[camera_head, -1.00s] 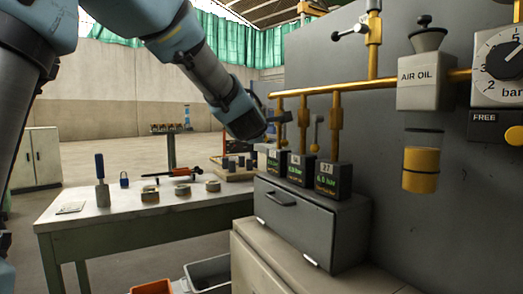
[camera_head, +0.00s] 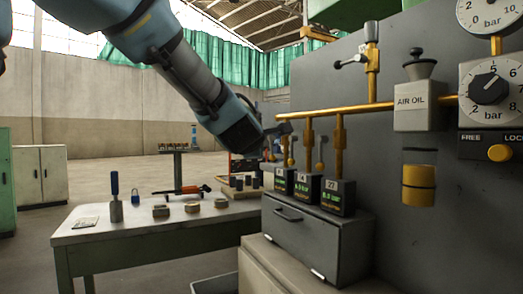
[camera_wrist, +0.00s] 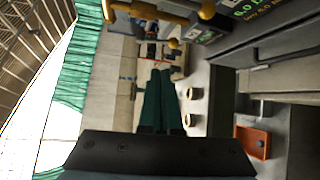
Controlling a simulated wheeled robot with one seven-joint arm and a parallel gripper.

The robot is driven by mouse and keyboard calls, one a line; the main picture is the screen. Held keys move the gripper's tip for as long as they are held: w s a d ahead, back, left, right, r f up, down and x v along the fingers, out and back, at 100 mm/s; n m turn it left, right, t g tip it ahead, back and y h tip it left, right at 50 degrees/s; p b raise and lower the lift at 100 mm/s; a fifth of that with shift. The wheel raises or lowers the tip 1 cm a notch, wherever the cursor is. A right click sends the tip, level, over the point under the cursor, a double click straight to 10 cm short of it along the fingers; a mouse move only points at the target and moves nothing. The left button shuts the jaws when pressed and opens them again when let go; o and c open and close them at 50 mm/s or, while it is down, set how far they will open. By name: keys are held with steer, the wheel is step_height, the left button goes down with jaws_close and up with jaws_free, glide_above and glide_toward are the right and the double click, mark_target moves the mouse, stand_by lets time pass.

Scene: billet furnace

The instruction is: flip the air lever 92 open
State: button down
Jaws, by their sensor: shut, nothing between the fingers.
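Three dark valve boxes with lit green readouts stand in a row below brass pipes; the nearest box (camera_head: 338,196) is marked 27. I cannot read 92 on any of them. In the wrist view, a yellow knob (camera_wrist: 207,10) is at the top and a smaller knob (camera_wrist: 173,43) lies beyond the fingers. My gripper (camera_wrist: 161,72) has its dark green fingers together, empty and apart from the knobs. In the head view its fingertips are hard to make out.
A grey cabinet (camera_head: 313,240) stands under the boxes. A brass pipe (camera_head: 365,107), the air oil unit (camera_head: 418,107) and a dial (camera_head: 487,90) are on the right. A workbench (camera_head: 140,234) with tools and round parts stands at left. An orange bin (camera_wrist: 252,142) shows in the wrist view.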

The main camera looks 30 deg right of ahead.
steer(key=v, duration=0.3)
steer(key=shift+s+a+r, duration=0.1)
steer(key=shift+s+a, duration=0.15)
steer(key=shift+a, duration=0.05)
